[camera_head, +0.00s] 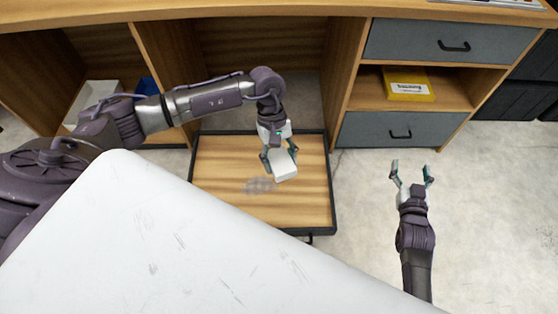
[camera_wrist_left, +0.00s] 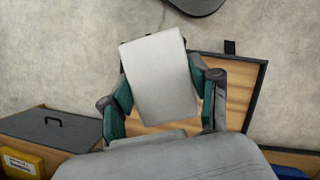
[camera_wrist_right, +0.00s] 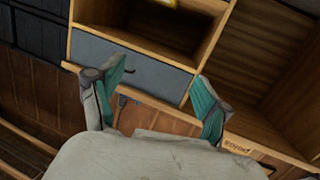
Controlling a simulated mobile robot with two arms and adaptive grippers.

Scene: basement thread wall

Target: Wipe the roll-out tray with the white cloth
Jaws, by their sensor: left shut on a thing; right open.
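The roll-out tray (camera_head: 215,170) has a wood-coloured floor and a dark rim, and is pulled out from under the wooden unit. A grey smudge (camera_head: 258,185) lies on its floor left of the cloth. My left gripper (camera_head: 279,156) is shut on the white cloth (camera_head: 285,168), a flat folded block held over the right middle of the tray. I cannot tell whether the cloth touches the tray. In the left wrist view the cloth (camera_wrist_left: 160,78) sits between the fingers and hides part of the tray (camera_wrist_left: 240,90). My right gripper (camera_head: 411,172) is open and empty, right of the tray over the floor.
A grey drawer (camera_head: 385,130) is beside the tray, under an open shelf with a yellow box (camera_head: 408,84). Another grey drawer (camera_head: 440,42) is above. My white body panel covers the lower left. Bare concrete floor (camera_head: 490,200) lies to the right.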

